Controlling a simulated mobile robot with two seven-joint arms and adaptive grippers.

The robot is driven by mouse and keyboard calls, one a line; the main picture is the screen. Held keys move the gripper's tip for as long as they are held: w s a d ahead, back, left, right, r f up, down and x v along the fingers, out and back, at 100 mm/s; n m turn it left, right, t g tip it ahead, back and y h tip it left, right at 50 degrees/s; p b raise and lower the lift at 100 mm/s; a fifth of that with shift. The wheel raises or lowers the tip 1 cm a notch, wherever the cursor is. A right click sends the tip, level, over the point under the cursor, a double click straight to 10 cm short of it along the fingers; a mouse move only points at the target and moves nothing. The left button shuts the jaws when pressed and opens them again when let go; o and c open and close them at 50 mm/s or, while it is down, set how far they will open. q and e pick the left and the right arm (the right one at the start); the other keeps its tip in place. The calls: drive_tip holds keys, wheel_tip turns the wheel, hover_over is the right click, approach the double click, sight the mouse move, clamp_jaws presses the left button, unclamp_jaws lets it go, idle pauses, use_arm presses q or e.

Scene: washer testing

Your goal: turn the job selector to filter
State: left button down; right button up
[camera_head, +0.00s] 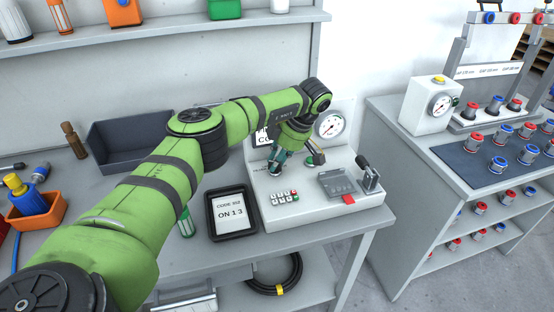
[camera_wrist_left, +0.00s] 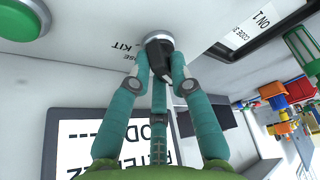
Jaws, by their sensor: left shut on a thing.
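The job selector is a dark knob on a grey round base (camera_wrist_left: 158,42), set in the pale panel of the test console (camera_head: 335,210). My left gripper (camera_head: 275,168) reaches down onto the console. In the left wrist view my left gripper (camera_wrist_left: 160,70) has its teal fingers closed around the knob. Upside-down lettering beside the knob includes "KIT"; the rest of the lettering is only partly readable. I cannot make out the knob's pointer or a filter mark. In the head view the gripper and arm mostly hide the knob. My right gripper is not in view.
A green button (camera_wrist_left: 22,20) is beside the selector. The console also has a keypad (camera_head: 285,198), a gauge (camera_head: 331,124) and a display (camera_wrist_left: 105,143). A tablet reading "CODE 302, ON 1 3" (camera_head: 231,213) lies in front. A parts bench (camera_head: 445,165) stands right.

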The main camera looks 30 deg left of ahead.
use_arm(q)
drive_tip(key=c, duration=1.1)
unclamp_jaws()
drive_tip(key=shift+r, duration=0.1)
drive_tip(key=v, duration=1.2)
